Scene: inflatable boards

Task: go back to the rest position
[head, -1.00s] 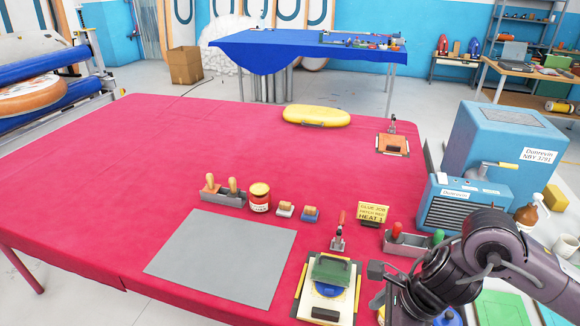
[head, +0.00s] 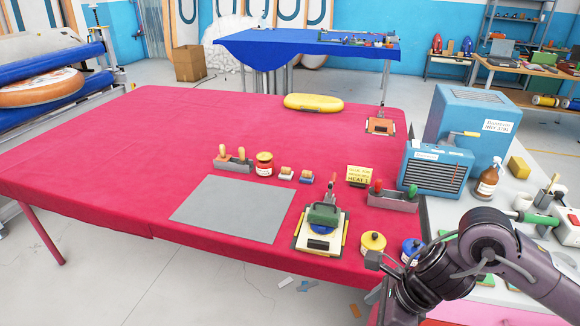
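The task names no object. My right arm (head: 490,245) is folded at the lower right, beside the near right corner of the red table (head: 110,150). Its dark links run down past the bottom edge of the head view, and I cannot see its gripper fingers. My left arm and gripper are out of view. Nothing held shows in the head view.
Near my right arm are a yellow-lidded tin (head: 372,243), a blue-lidded tin (head: 411,250), a clamp fixture with a green block (head: 323,215) and a side bench with a spray bottle (head: 487,182) and a blue heater (head: 437,168). The table's left half is clear.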

